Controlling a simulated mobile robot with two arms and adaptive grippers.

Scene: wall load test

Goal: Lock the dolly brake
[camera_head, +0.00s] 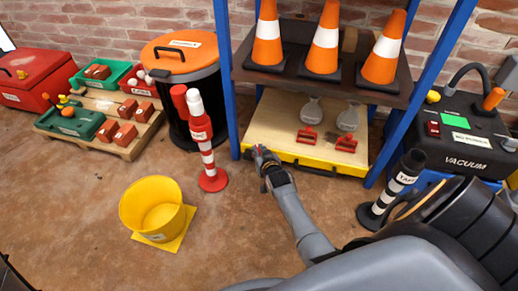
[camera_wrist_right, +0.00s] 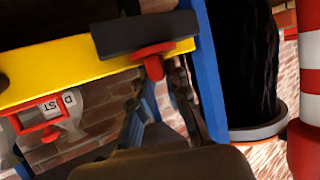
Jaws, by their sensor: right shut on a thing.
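A low wooden deck with a yellow front edge, which looks like the dolly (camera_head: 272,125), sits between the blue posts under the dark shelf. My right gripper (camera_head: 264,158) is at the left end of its front edge. In the right wrist view, the yellow edge (camera_wrist_right: 60,78) carries a dark block (camera_wrist_right: 140,35) with a red lever (camera_wrist_right: 153,62), which looks like the brake. The right gripper's fingers (camera_wrist_right: 162,88) are closed around the lever's lower end; the exact contact is partly hidden. My left gripper is not in view.
Traffic cones (camera_head: 324,40) stand on the shelf above. A red-and-white post (camera_head: 203,140) and an orange-lidded bin (camera_head: 182,60) stand left of the rack. A yellow bucket (camera_head: 155,207) stands on open floor.

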